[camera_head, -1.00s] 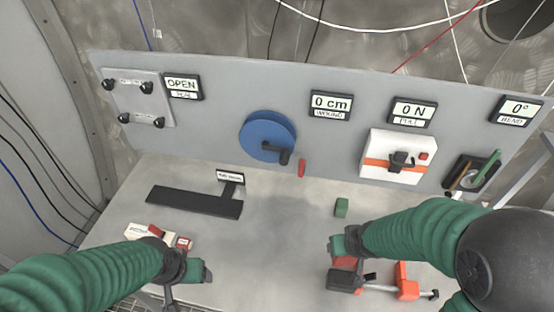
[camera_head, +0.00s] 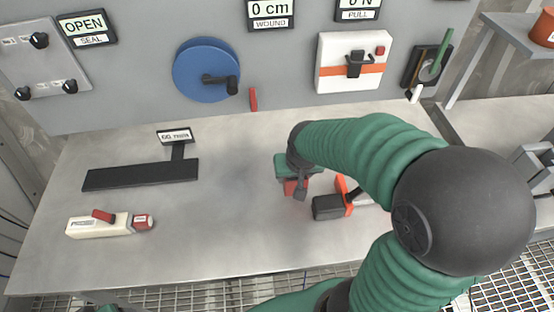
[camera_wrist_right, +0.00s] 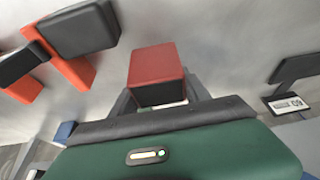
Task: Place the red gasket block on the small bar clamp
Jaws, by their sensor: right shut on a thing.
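The red gasket block (camera_head: 292,187) is in my right gripper (camera_head: 298,186), held above the bench just left of the small bar clamp. In the right wrist view the red block (camera_wrist_right: 157,72) sits between the fingers. The small bar clamp (camera_head: 345,194) has orange jaws and black pads. Its right part is hidden by my arm in the head view. In the right wrist view the clamp (camera_wrist_right: 68,60) shows at the upper left, apart from the block. My left gripper is out of view.
A white tool with red parts (camera_head: 98,225) lies at the bench's left. A black flat bar with a sign (camera_head: 140,175) lies behind it. A blue wheel (camera_head: 206,70) and white pull box (camera_head: 352,63) are on the back panel. The bench middle (camera_head: 220,235) is clear.

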